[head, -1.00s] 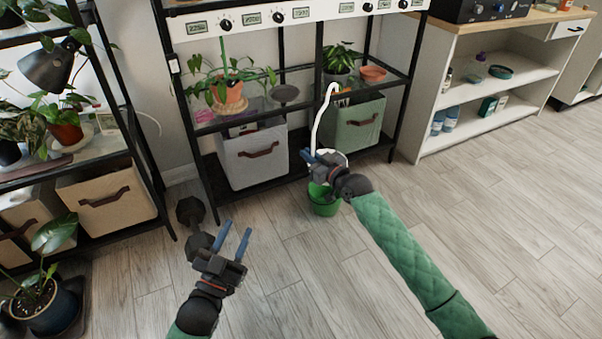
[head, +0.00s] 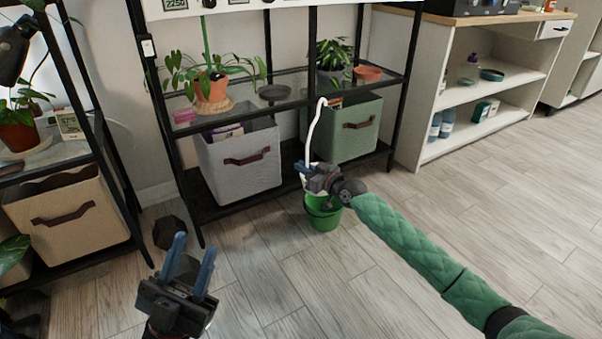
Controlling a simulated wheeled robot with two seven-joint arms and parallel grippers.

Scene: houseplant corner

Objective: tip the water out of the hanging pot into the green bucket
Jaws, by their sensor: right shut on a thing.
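The hanging pot (head: 311,187) is white, with a tall white hanger that ends in a hook above it. My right gripper (head: 304,171) is shut on it and hides much of the pot. The green bucket (head: 323,218) stands on the floor in front of the middle shelf rack. The pot is right over or at the bucket's rim; I cannot tell whether they touch or how far the pot is tilted. No water is visible. My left gripper (head: 194,256) is open and empty, low at the left, well away from the bucket.
The black shelf rack (head: 270,103) behind the bucket holds potted plants, a grey bin (head: 239,163) and a green bin (head: 352,128). Another rack with a beige bin (head: 70,222) stands at left. A white cabinet (head: 410,95) stands at right. The floor (head: 450,230) at right is clear.

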